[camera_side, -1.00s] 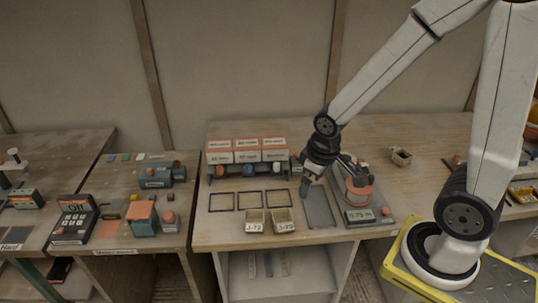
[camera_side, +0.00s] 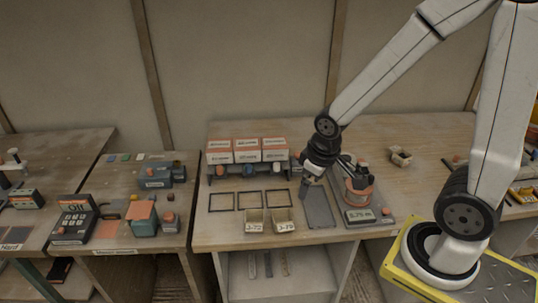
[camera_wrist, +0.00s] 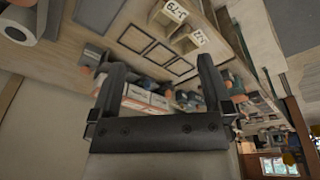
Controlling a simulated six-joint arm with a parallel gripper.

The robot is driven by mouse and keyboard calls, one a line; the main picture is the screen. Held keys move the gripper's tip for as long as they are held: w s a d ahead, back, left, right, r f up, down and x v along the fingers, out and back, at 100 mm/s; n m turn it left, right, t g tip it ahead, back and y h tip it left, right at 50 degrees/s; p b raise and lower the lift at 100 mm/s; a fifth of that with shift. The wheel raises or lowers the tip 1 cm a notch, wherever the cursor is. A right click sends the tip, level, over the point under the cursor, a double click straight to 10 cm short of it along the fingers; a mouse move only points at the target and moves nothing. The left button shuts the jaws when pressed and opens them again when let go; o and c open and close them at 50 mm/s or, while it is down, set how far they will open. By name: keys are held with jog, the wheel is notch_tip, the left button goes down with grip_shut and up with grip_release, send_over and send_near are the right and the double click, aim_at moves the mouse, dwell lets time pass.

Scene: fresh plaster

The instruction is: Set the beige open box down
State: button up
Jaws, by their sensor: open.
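Two beige open boxes with white labels stand side by side at the front edge of the middle table: J-72 (camera_side: 254,217) and J-79 (camera_side: 282,216). In the wrist view both J-79 (camera_wrist: 160,16) and J-72 (camera_wrist: 187,44) show at the top, beyond the fingers. A third small beige-brown open box (camera_side: 400,156) sits at the back right of the table. Which one the task means I cannot tell. My gripper (camera_wrist: 160,63) is open, with nothing between its fingers. In the side view my gripper (camera_side: 307,191) hangs right of the empty frames, apart from all three boxes.
Three dark square outlines (camera_side: 250,200) lie empty behind the labelled boxes. A grey pad (camera_side: 319,209) lies right of them. A device with a display (camera_side: 360,215) stands beyond it. White-and-orange cartons (camera_side: 247,150) line a rack at the back.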

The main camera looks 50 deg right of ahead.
jog(key=w+d+f+n+g+h, duration=0.1)
jog(key=d+f+n+g+h, duration=0.15)
jog(key=d, duration=0.65)
jog(key=n+g+h, duration=0.5)
jog(key=n+h, duration=0.5)
send_over(398, 157)
jog(key=w+a, duration=0.2)
jog(key=a, duration=0.2)
notch_tip(398, 157, down, 8)
jog(key=shift+s+f+y, duration=0.15)
jog(key=shift+f+y, duration=0.05)
jog(key=shift+y, duration=0.05)
jog(key=shift+f, duration=3.1)
